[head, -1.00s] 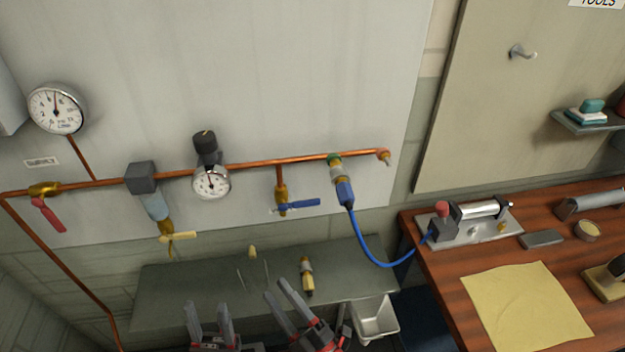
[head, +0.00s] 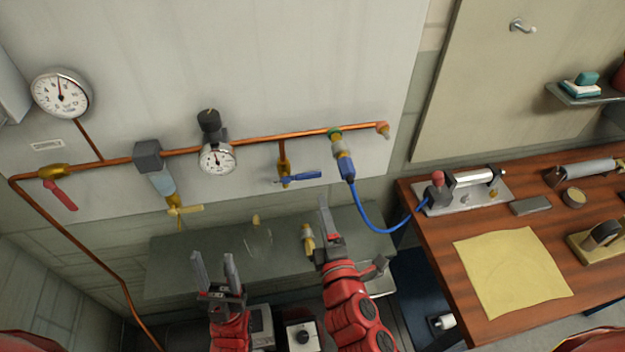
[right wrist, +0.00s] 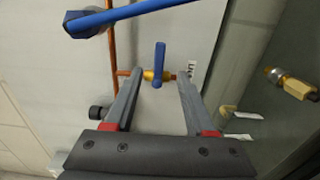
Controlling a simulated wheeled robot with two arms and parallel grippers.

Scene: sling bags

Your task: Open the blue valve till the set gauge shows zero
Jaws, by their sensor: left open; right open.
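The blue valve lever (head: 298,177) sits on a brass body on a short copper drop below the pipe. It points right, across the drop. In the right wrist view the lever (right wrist: 159,63) shows beyond and between my fingers, apart from them. My right gripper (head: 326,214) is open and empty, below and right of the lever. My left gripper (head: 214,264) is open and empty, lower left, in front of the shelf. A small round gauge (head: 217,160) hangs under a black-knobbed regulator; its needle points roughly up, too small to read. I cannot tell whether it is the set gauge.
A larger gauge (head: 62,94) is at upper left. A blue hose (head: 372,226) loops right of the blue valve to a device on the wooden bench (head: 430,265). A grey shelf (head: 185,262) lies below.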

